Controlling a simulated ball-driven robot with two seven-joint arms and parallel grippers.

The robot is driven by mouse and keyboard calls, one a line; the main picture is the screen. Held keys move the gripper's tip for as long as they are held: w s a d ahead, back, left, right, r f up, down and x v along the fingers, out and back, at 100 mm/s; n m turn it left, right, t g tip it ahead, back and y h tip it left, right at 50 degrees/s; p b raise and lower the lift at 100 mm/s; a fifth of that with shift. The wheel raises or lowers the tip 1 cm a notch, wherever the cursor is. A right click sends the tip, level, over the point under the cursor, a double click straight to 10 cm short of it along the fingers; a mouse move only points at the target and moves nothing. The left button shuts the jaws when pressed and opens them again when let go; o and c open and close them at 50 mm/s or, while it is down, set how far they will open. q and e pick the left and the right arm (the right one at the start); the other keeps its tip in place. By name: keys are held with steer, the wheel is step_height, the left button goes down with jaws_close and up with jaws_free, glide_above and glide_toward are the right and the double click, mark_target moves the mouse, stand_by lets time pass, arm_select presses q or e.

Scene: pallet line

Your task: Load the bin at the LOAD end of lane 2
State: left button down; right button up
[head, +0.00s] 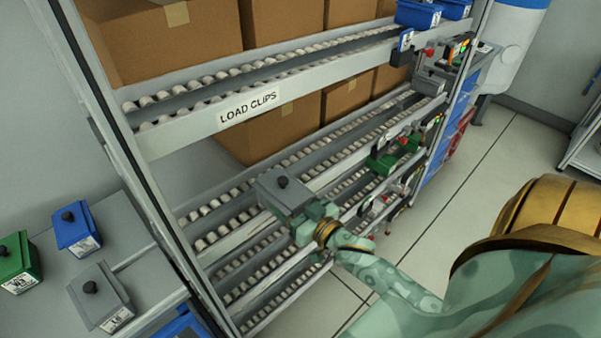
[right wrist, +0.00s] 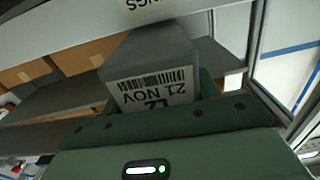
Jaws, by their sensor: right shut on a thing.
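My right gripper (head: 312,215) is shut on a grey bin (head: 283,190) with a black knob on its lid. It holds the bin at the lower level of the rack, over or at the roller lanes (head: 240,212); I cannot tell whether the bin touches the rollers. In the right wrist view the grey bin (right wrist: 148,50) shows a white label reading "L2 21 NOV", upside down, in front of the green gripper body. The bin hides part of the lanes behind it. My left gripper is not in view.
A "LOAD CLIPS" sign (head: 248,106) is on the upper rail. Brown boxes (head: 165,38) stand behind. Blue (head: 77,230), green (head: 18,262) and grey (head: 100,297) bins sit on the left table. A green bin (head: 381,163) stands farther right on the lower rack. Floor at right is clear.

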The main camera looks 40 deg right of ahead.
mark_target(263, 179)
steer(key=w+b, duration=0.1)
steer(key=w, duration=0.2)
steer(key=w+b, duration=0.2)
steer(key=w, duration=0.1)
steer(key=w+b, duration=0.1)
steer(key=w, duration=0.3)
steer(key=shift+a, duration=0.4)
steer(key=shift+w+f+b, duration=0.2)
steer(key=shift+f+b, duration=0.1)
steer(key=shift+b, duration=0.1)
steer(key=shift+f, duration=0.45)
steer(key=shift+f+b, duration=0.25)
steer(key=shift+b, duration=0.05)
steer(key=o, duration=1.5)
steer(key=shift+s, duration=0.1)
steer(key=shift+f, duration=0.15)
steer(key=shift+s, duration=0.45)
steer(key=s+d+p, duration=0.1)
steer(key=s+p, duration=0.1)
steer(key=s, duration=1.3)
steer(key=shift+s+p, duration=0.2)
steer(key=shift+p, duration=0.2)
